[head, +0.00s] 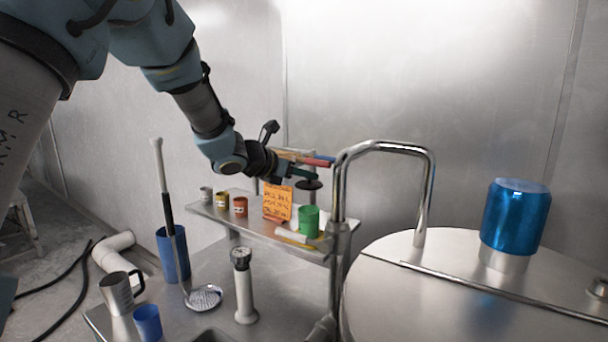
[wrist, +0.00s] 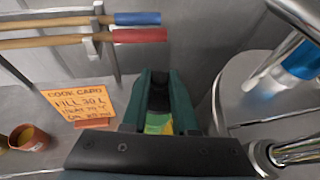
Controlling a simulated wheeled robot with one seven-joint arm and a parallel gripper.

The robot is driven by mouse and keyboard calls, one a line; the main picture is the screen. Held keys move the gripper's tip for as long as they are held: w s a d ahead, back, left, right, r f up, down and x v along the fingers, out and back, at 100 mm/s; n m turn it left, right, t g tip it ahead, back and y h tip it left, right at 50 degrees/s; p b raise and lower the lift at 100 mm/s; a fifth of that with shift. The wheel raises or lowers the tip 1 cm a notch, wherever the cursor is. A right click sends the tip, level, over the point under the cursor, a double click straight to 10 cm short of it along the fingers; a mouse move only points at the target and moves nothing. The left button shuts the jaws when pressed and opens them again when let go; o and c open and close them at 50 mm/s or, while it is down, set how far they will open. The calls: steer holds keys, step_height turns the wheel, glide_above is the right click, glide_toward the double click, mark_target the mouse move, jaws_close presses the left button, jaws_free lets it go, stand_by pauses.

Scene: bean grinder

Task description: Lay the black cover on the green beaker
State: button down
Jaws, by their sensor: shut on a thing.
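My gripper (head: 304,173) is shut on the black cover (head: 308,184), a small dark disc, and holds it level or nearly so. The green beaker (head: 309,221) stands upright near the right end of the raised steel shelf. In the head view the cover is above the beaker, with a visible gap between them. In the wrist view my dark green fingers (wrist: 158,98) close around a dark part, and a bit of green and yellow shows between them. The beaker's mouth is mostly hidden there.
An orange card (head: 278,203) stands left of the beaker, with several small cups further left on the shelf (head: 250,222). Handled rods (head: 305,158) hang behind. A bent steel pipe (head: 340,185) rises close on the right, before a blue jar (head: 516,217).

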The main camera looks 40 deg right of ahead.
step_height(320, 180, down, 6)
steer(key=b, duration=0.2)
steer(key=shift+b, duration=0.3)
steer(key=shift+f+b, duration=0.3)
steer(key=shift+b, duration=0.2)
stand_by(0.7)
steer(key=c, duration=0.6)
jaws_free()
steer(key=b+v, duration=0.3)
steer(key=v, duration=0.7)
steer(key=shift+a+r, duration=0.15)
steer(key=shift+a, duration=0.25)
